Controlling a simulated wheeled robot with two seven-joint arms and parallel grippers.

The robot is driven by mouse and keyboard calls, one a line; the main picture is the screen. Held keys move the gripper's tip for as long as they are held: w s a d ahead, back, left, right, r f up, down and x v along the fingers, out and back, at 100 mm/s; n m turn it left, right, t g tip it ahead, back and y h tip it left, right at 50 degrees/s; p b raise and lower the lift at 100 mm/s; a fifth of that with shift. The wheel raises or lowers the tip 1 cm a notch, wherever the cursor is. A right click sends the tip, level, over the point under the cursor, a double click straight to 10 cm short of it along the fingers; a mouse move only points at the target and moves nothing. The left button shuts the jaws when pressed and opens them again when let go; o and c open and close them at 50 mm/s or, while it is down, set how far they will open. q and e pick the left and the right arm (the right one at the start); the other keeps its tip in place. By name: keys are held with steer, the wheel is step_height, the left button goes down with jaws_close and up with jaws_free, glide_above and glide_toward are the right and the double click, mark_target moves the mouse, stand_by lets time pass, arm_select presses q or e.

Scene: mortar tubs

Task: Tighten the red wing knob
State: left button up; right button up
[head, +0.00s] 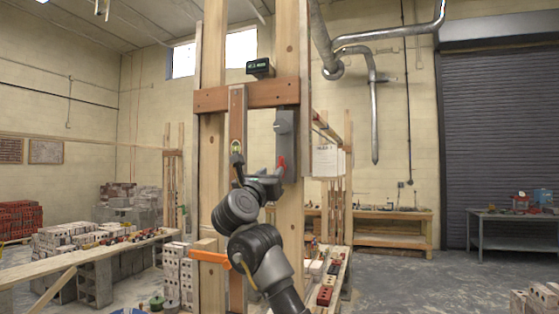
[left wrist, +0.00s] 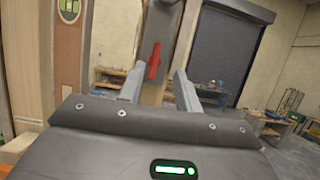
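The red wing knob (head: 281,166) sits at the lower part of a grey metal plate (head: 284,128) on the right wooden post. In the left wrist view the red knob (left wrist: 154,62) stands nearly upright, slightly tilted, against the grey plate (left wrist: 161,30). My left gripper (head: 276,172) is right at the knob, partly hiding it in the head view. In the left wrist view the fingers of my left gripper (left wrist: 161,72) are spread, with the knob in line between them and a visible gap on each side. My right gripper is not in view.
A wooden crossbar (head: 247,95) joins the posts; a small box with a green display (head: 261,67) sits on it. A level with a yellow-green vial (head: 237,147) stands left of the gripper. An orange clamp (head: 208,257) juts out low. Open floor lies right.

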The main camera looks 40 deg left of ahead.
mark_target(280, 160)
arm_select(q)
steer(key=p+x, duration=0.2)
steer(key=x, duration=0.1)
steer(key=p+x, duration=0.1)
steer(key=x, duration=0.1)
steer(key=p+x, duration=0.2)
steer(key=x, duration=0.1)
steer(key=shift+w+a+r+p, duration=0.1)
steer(key=shift+a+r+p, duration=0.2)
steer(key=shift+a+r, duration=0.05)
steer(key=shift+w+a, duration=0.2)
steer(key=shift+w, duration=0.3)
